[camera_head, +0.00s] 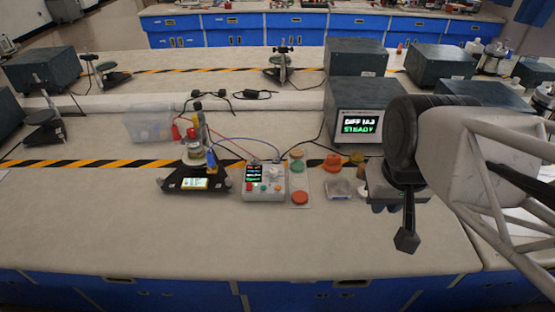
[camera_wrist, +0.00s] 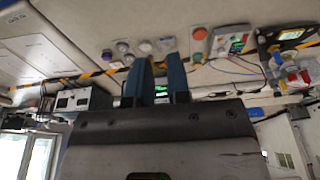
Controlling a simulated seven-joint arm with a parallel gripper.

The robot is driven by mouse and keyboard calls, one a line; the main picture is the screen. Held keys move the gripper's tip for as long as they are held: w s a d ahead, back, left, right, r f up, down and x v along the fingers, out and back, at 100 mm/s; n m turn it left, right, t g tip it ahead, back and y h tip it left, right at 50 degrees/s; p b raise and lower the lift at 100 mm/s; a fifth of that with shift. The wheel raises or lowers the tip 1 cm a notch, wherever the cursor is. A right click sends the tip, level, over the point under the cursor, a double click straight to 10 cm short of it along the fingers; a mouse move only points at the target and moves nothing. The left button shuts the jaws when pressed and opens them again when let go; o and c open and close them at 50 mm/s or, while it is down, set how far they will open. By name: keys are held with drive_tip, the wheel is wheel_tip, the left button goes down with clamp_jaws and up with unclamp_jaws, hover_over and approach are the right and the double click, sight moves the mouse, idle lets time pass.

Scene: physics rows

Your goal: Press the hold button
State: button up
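A small light-grey control box (camera_head: 265,182) with a dark screen and several coloured buttons stands mid-bench. It also shows in the wrist view (camera_wrist: 230,42), upside down. Just right of it is a pale panel with a big red-orange button (camera_head: 299,198) and a green button (camera_head: 297,166). A red button also shows in the wrist view (camera_wrist: 198,33). No label reading "hold" is legible. My gripper (camera_head: 407,241) hangs above the bench, right of the box and touching nothing visible. In the wrist view its two blue fingers (camera_wrist: 159,80) stand apart with an empty gap.
A dark stand with a bottle and cables (camera_head: 195,160) is left of the box. A clear bin (camera_head: 149,123) and small items (camera_head: 340,188) stand nearby. The front bench strip (camera_head: 250,235) is clear.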

clamp_jaws()
idle(0.6)
drive_tip(key=shift+w, duration=0.1)
idle(0.7)
drive_tip(key=w+a+f+n+t+h, duration=0.1)
drive_tip(key=w+f+n+t, duration=0.2)
drive_tip(key=w, duration=0.7)
drive_tip(key=w+a+f+n+t, duration=0.15)
drive_tip(key=w+n, duration=0.25)
drive_tip(key=w, duration=0.6)
drive_tip(key=w+a+f+n+y, duration=0.3)
drive_tip(key=w+a+f+n, duration=0.1)
drive_tip(key=a, duration=0.4)
drive_tip(key=w+a+f+n+y, duration=0.4)
drive_tip(key=w+a+f+n, duration=0.1)
drive_tip(key=a+f+n, duration=0.1)
drive_tip(key=shift+a+f+n, duration=0.3)
drive_tip(key=shift+a+f, duration=0.4)
drive_tip(key=shift+a, duration=0.2)
